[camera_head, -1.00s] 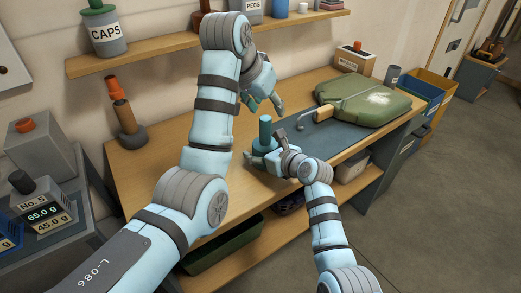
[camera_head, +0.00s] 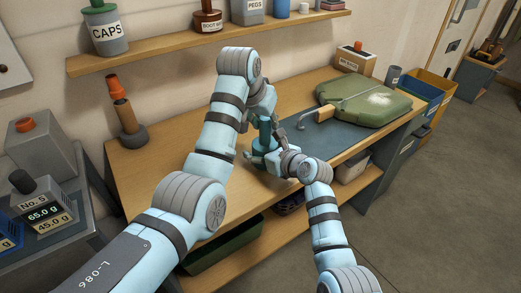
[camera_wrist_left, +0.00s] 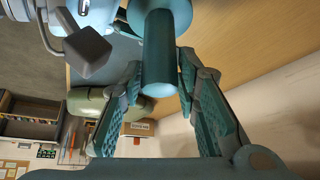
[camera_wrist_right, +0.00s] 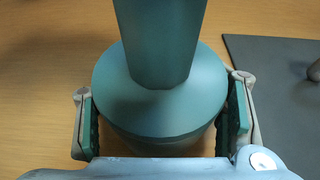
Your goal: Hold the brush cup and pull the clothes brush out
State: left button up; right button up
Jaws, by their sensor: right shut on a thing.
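The teal brush cup (camera_wrist_right: 150,128) stands on the wooden bench, with the teal clothes brush handle (camera_wrist_right: 160,45) sticking up from it. My right gripper (camera_wrist_right: 163,118) is shut on the cup, one finger on each side of its body. In the left wrist view the handle (camera_wrist_left: 159,55) comes in from the top, with the cup (camera_wrist_left: 172,10) behind it. My left gripper (camera_wrist_left: 158,80) is open, its fingers on either side of the handle with small gaps. In the head view the left gripper (camera_head: 265,118) is above the cup (camera_head: 267,158), partly hiding the handle. The brush head is hidden.
An orange-topped stand (camera_head: 126,118) is at the bench's left. A shelf (camera_head: 170,50) with jars runs above. The bench's left part is clear.

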pick_arm(q)
grip_shut()
jog(key=shift+r, duration=2.15)
pick_arm(e)
jog(key=shift+c, duration=0.2)
pick_arm(q)
jog(key=shift+r, duration=0.1)
jog(key=shift+r, duration=2.4)
pick_arm(e)
jog(key=o, duration=1.8)
jog(key=shift+c, duration=0.2)
